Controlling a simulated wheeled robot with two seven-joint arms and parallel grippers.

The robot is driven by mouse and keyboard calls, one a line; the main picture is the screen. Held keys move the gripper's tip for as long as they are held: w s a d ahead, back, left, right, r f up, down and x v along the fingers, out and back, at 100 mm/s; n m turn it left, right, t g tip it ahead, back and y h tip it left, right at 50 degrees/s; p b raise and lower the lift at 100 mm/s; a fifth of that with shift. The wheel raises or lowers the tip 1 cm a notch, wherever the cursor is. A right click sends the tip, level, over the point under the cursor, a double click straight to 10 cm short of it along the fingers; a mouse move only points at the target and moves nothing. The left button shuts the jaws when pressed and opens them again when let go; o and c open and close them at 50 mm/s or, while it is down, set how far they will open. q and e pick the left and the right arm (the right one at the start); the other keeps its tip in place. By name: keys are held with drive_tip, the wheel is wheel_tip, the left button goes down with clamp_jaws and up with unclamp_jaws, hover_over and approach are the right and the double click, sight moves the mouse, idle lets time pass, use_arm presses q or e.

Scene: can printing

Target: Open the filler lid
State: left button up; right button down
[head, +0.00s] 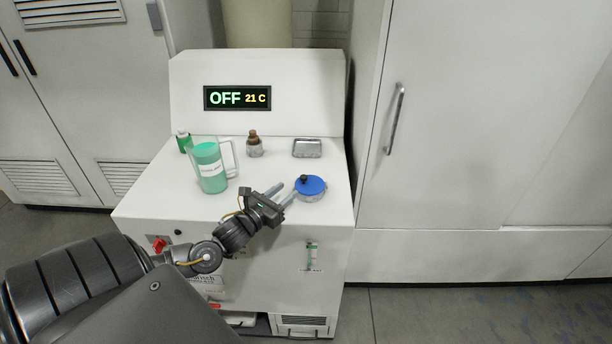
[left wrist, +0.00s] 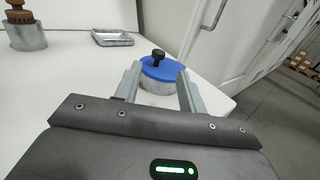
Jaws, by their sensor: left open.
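The filler lid (head: 311,185) is a blue disc with a black knob, seated on a short metal filler neck (head: 312,197) near the right edge of the white machine top. It also shows in the left wrist view (left wrist: 172,70), beyond my fingers. My left gripper (head: 288,191) is open and empty, just left of the lid, with its fingers pointing toward it. In the left wrist view the black knob (left wrist: 158,55) appears between the two fingertips. Whether a finger touches the lid or neck, I cannot tell. My right gripper is not in view.
A pitcher of green liquid (head: 211,172) stands left of my gripper, with a green bottle (head: 184,142) behind it. A brown-capped metal fitting (head: 254,146) and a small metal tray (head: 307,148) are at the back. The display (head: 237,98) reads OFF 21 C.

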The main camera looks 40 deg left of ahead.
sight(301, 179)
use_arm(q)
drive_tip(key=w+p, duration=0.1)
drive_tip(key=w, duration=0.3)
drive_tip(key=w+p, duration=0.1)
drive_tip(key=w, duration=0.3)
drive_tip(key=shift+w+a, duration=0.2)
drive_tip(key=shift+w, duration=0.4)
drive_tip(key=shift+w+f, duration=0.15)
drive_tip(key=shift+w, duration=0.05)
drive_tip(key=c, duration=0.7)
clamp_jaws()
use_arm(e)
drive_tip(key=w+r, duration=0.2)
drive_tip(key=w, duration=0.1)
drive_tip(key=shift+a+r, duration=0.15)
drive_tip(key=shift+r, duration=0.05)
